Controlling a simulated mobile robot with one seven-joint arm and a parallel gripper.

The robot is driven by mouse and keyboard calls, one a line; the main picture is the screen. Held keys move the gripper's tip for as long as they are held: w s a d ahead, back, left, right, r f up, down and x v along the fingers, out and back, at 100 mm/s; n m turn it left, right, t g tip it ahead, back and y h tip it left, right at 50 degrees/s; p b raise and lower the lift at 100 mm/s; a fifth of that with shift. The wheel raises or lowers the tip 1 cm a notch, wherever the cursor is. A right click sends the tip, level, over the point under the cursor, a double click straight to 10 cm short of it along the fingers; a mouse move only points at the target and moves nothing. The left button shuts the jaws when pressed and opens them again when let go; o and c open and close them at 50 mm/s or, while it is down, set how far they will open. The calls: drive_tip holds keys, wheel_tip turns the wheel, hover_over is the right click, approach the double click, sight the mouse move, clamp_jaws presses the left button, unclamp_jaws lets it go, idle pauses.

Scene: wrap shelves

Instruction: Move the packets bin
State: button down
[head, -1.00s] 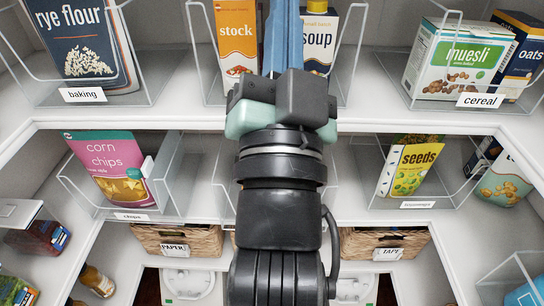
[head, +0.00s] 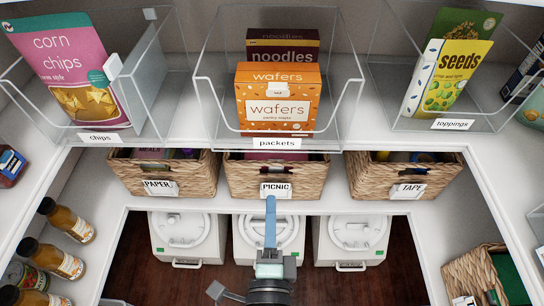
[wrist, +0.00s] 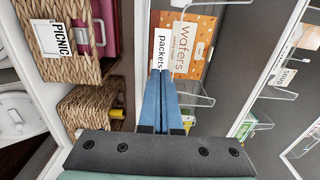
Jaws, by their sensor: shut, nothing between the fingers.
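The packets bin (head: 277,143) is a clear open-fronted bin with a white "packets" label, on the middle shelf at the centre of the head view. It holds an orange wafers box (head: 277,112) and a dark noodles box (head: 283,47) behind it. The bin's label also shows in the wrist view (wrist: 160,50), with the wafers box (wrist: 190,45) beside it. My gripper (head: 270,200) has blue fingers, shut and empty. In the head view it appears below the bin, in front of the picnic basket. In the wrist view the fingertips (wrist: 161,73) point towards the label; contact cannot be told.
The chips bin (head: 98,138) stands left of the packets bin and the toppings bin (head: 453,125) right, with narrow gaps. Below are the paper basket (head: 200,180), picnic basket (head: 240,182) and tape basket (head: 370,180). White lidded containers (head: 180,240) stand at the bottom.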

approach(273, 129)
drive_tip(key=shift+w, duration=1.2)
drive_tip(key=w+b, duration=0.1)
drive_tip(key=w, duration=0.6)
drive_tip(key=shift+w, duration=0.2)
drive_tip(key=shift+s, duration=0.1)
